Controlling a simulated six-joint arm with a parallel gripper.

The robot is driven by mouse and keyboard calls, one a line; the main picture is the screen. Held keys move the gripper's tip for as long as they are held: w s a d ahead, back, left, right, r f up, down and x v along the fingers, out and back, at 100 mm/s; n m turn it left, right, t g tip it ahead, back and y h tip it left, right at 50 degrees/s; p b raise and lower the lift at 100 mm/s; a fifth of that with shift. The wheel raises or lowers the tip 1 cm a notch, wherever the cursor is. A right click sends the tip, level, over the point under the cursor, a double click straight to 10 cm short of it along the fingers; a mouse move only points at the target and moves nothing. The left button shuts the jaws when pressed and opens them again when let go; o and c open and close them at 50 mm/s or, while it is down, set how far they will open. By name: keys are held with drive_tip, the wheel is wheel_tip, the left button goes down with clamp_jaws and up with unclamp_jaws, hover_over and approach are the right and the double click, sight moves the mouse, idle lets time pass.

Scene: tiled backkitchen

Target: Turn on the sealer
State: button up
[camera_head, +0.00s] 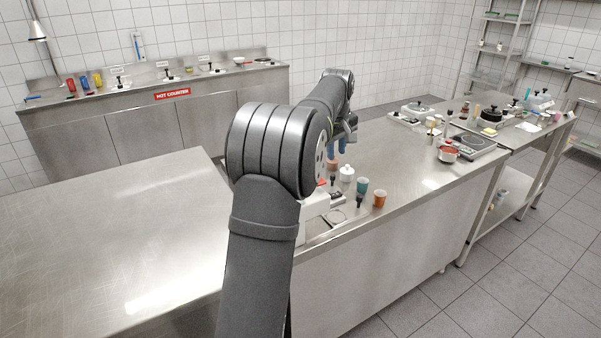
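A white machine (314,206) with a dark part on its right side stands on the middle steel counter. It may be the sealer, but my arm hides most of it and I cannot read its switch. My gripper (338,147) is at the far end of my arm, above the counter and behind the white machine in the picture. It is small and partly covered by my arm, so I cannot see whether its fingers are apart. Two blue shapes show at its lower end; I cannot tell whether they are fingertips.
A white jar (347,174), a teal cup (362,186) and an orange cup (380,198) stand right of the machine. A red-filled pot (448,154) and a hot plate (474,146) are farther right. The left counter (110,225) is bare.

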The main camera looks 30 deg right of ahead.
wheel_tip(320, 180, up, 4)
drive_tip(key=shift+r, duration=0.2)
clamp_jaws()
drive_tip(key=s+d+t+y, duration=0.4)
drive_tip(key=s+t, duration=0.1)
drive_tip(key=t, duration=0.1)
wheel_tip(320, 180, down, 10)
drive_tip(key=t, duration=0.1)
drive_tip(key=shift+d+m, duration=0.2)
drive_tip(key=shift+m, duration=0.2)
